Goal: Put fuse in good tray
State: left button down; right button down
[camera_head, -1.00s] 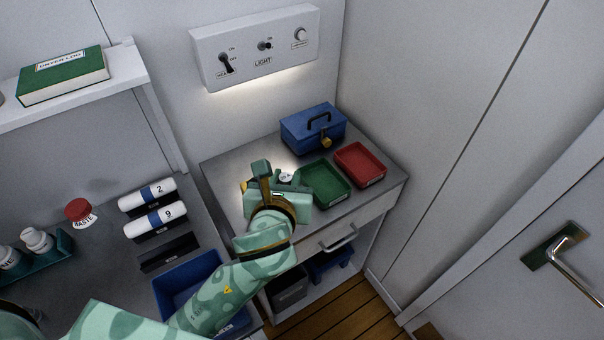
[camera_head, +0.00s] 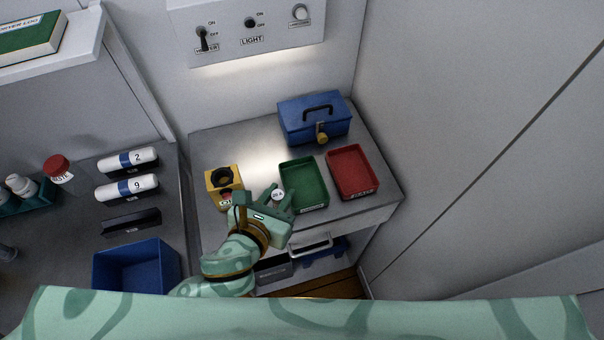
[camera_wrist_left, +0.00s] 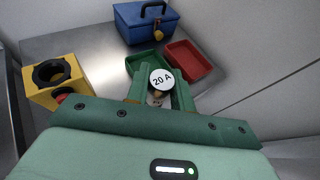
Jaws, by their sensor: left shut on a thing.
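My right gripper is not in view.
A yellow box (camera_head: 223,186) with a black round socket stands left of the gripper. A blue case (camera_head: 314,119) with a padlock stands behind the trays. The metal counter (camera_head: 235,145) is clear between them. A blue bin (camera_head: 136,270) is at lower left.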

pick_arm(q)
jog(key=f+b+x, duration=0.1)
jog(key=x, duration=0.4)
jog(key=s+f+b+x, duration=0.1)
jog(key=b+x, duration=0.1)
jog(key=x, duration=0.3)
jog(key=f+b+x, duration=0.1)
jog(key=x, duration=0.4)
jog(key=shift+f+b, duration=0.2)
jog(key=shift+b, duration=0.2)
jog(key=shift+w+f, duration=0.2)
notch_tip(320, 180, down, 3)
jog(key=shift+w+d+f+b, duration=0.15)
jog(key=shift+f+b, duration=0.1)
jog(key=shift+b, duration=0.8)
jog(key=shift+r, duration=0.1)
jog(key=c, duration=1.2)
grip_release()
